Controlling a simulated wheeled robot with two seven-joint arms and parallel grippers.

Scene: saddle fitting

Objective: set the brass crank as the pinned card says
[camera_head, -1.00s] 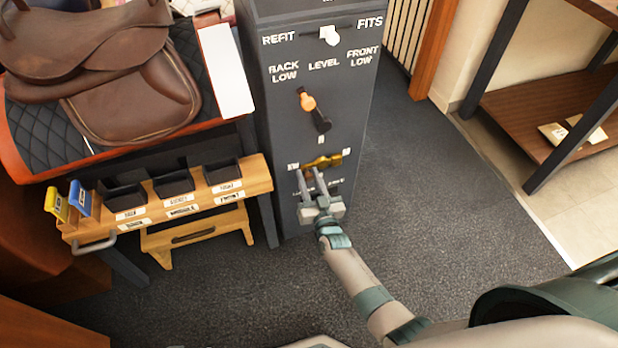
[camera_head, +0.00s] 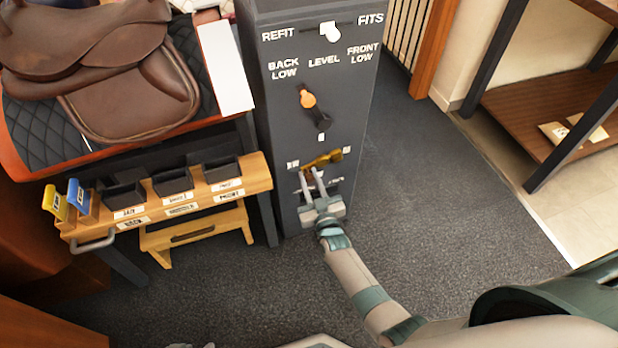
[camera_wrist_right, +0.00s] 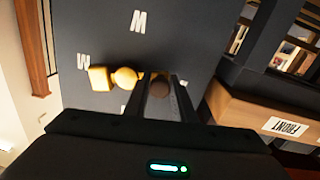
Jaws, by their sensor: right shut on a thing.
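The brass crank (camera_head: 322,159) is low on the front of the dark grey column (camera_head: 350,110). Its arm slants, with the right end higher than the left. In the right wrist view the brass crank (camera_wrist_right: 125,77) lies left of the fingers, and its dark brown grip (camera_wrist_right: 160,87) is between them. My right gripper (camera_head: 310,173) is shut on this grip at the crank's left end.
Above the crank are an orange-and-black lever (camera_head: 314,108) and a white switch knob (camera_head: 329,32) between REFIT and FITS. A wooden rack (camera_head: 260,172) with black bins stands left of the column, below the saddle (camera_head: 130,80). Floor right of the column is clear.

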